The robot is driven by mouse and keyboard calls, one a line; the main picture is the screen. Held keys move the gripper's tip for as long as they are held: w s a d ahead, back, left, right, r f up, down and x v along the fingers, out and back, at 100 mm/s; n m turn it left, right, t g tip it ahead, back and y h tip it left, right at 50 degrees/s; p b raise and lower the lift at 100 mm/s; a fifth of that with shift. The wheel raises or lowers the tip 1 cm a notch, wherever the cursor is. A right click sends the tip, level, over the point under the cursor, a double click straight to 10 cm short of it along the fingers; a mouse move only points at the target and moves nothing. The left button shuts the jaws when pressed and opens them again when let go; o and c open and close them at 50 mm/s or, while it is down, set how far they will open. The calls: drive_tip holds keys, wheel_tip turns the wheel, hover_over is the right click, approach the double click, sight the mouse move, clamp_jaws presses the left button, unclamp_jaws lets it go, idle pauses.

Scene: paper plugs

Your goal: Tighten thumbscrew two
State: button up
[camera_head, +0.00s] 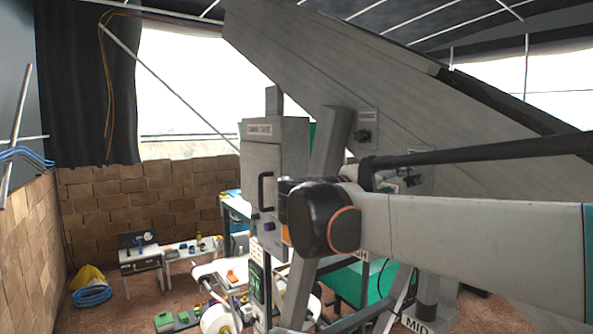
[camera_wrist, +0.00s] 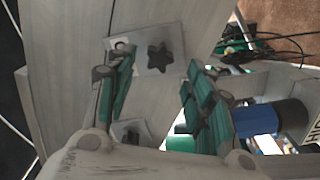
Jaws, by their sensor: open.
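In the wrist view, a dark star-shaped thumbscrew (camera_wrist: 159,58) sits on a square light plate, beyond and between my fingertips. A second dark thumbscrew (camera_wrist: 131,137) is on another plate lower down, partly hidden. In the head view, one dark thumbscrew (camera_head: 364,136) is on a labelled plate on the slanted grey panel. Another dark thumbscrew (camera_head: 412,178) is lower right, partly behind my arm. I cannot read which is number two. My gripper (camera_wrist: 157,72) is open and empty, its green-padded fingers apart. Contact with a thumbscrew cannot be made out.
The slanted grey panel (camera_head: 300,60) fills the upper right. A grey cabinet (camera_head: 262,160) with a black handle stands left of my arm. In the wrist view, a blue cylinder (camera_wrist: 258,119) and dark cables (camera_wrist: 265,48) lie to the right.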

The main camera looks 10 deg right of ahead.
drive_tip(key=n, duration=2.1)
drive_tip(key=shift+s+n, duration=0.25)
drive_tip(key=shift+n, duration=0.05)
drive_tip(key=shift+d, duration=0.15)
drive_tip(key=shift+x, duration=1.95)
drive_tip(key=shift+c, duration=0.5)
drive_tip(key=shift+w, duration=0.1)
drive_tip(key=c, duration=0.9)
drive_tip(key=shift+c, duration=0.2)
